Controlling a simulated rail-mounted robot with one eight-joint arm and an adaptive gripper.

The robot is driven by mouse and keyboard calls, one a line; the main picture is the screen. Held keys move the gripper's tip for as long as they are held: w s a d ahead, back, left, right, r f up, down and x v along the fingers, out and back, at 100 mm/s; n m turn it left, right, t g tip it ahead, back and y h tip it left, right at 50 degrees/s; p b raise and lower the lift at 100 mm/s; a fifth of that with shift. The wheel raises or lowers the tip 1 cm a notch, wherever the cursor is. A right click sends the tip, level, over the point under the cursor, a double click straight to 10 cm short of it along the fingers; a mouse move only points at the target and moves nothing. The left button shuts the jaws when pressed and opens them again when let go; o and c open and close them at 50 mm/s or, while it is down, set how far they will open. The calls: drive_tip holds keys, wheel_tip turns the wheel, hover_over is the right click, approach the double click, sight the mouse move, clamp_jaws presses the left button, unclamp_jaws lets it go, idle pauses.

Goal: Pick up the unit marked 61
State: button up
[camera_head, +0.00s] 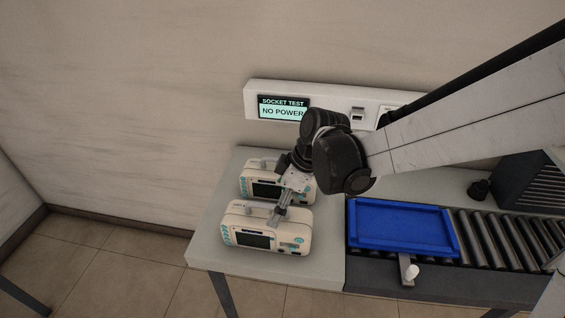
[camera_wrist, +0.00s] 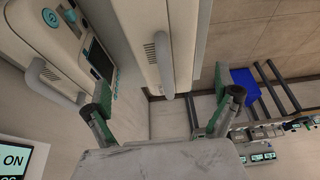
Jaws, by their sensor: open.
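Two cream units with teal controls, dark screens and top handles stand on the grey table. The near unit (camera_head: 262,228) is at the table's front, and the far unit (camera_head: 252,182) is behind it, partly hidden by my arm. No number is readable on either. My gripper (camera_head: 283,207) is open over the near unit's top. In the wrist view, the near unit's handle (camera_wrist: 163,62) shows between the open fingers (camera_wrist: 161,92), touching neither visibly. I cannot tell how deep the fingers reach. The far unit (camera_wrist: 70,55) is at the left of that view.
A blue tray (camera_head: 402,229) sits on the roller conveyor (camera_head: 487,238) right of the units. A socket test panel (camera_head: 282,108) on the wall reads "NO POWER". A dark ribbed box (camera_head: 533,181) stands at the right. The table (camera_head: 322,262) is bare right of the near unit.

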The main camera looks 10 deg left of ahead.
sight(267, 218)
drive_tip(key=shift+s+x, duration=0.2)
drive_tip(key=shift+x, duration=1.8)
drive_tip(key=shift+s+x, duration=0.2)
drive_tip(key=shift+x, duration=1.8)
drive_tip(key=shift+c, duration=0.4)
drive_tip(key=c, duration=1.8)
drive_tip(key=shift+r, duration=0.1)
